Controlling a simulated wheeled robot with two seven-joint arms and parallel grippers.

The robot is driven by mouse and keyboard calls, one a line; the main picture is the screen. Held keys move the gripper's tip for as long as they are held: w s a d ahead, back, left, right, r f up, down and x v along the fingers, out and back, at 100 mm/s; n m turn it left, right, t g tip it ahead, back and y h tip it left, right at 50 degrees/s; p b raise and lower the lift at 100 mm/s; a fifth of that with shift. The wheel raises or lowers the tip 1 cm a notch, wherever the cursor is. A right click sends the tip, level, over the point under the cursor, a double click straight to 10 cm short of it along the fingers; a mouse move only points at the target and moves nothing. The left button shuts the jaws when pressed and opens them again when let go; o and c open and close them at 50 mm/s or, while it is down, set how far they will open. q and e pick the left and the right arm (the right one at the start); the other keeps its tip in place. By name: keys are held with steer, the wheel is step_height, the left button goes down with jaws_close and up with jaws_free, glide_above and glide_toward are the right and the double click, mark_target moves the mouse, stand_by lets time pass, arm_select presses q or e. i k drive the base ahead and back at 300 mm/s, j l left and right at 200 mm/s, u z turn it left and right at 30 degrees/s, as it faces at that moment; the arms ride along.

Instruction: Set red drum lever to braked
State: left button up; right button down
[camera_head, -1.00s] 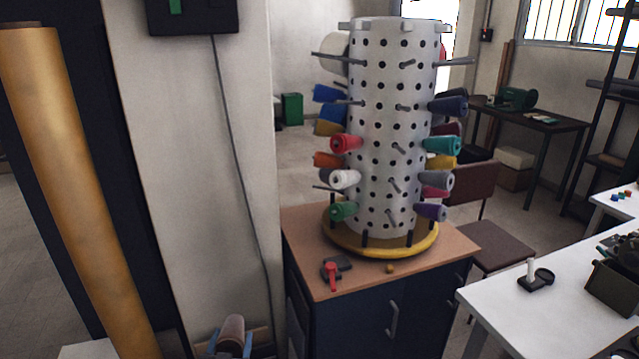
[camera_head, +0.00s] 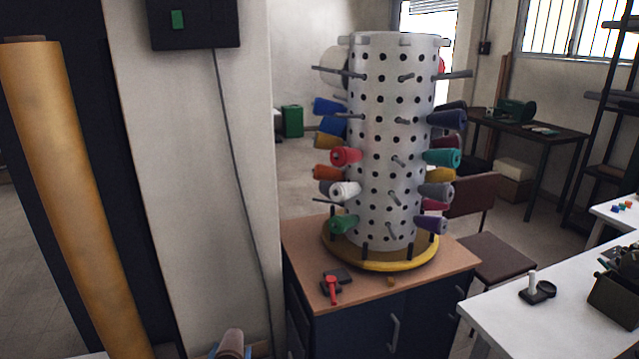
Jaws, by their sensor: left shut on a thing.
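The red drum lever (camera_head: 332,289) sits on a dark base on the wooden cabinet top, in front of the drum. Its red arm points toward the cabinet's front edge. The white perforated drum (camera_head: 385,150) stands upright on a yellow-rimmed round base and carries pegs and coloured spools. My left gripper (camera_head: 229,353) shows only in part at the bottom edge, with bits of blue. It appears shut on a brown cone-shaped spool (camera_head: 232,341), well apart from the lever. The rest of it is cut off. My right gripper is not in view.
A white table (camera_head: 500,312) stands at right. A wall (camera_head: 200,200) and a tall gold roll (camera_head: 75,200) stand at left.

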mark_target(330, 281)
steer(key=j+z, duration=0.15)
steer(key=j, duration=0.35)
steer(key=k+j+z, duration=0.1)
steer(key=j, duration=0.4)
steer(key=k+j+z, duration=0.15)
steer(key=j, duration=0.35)
steer(key=k+j+z, duration=0.15)
steer(key=j, duration=0.35)
steer(key=i+j, duration=0.05)
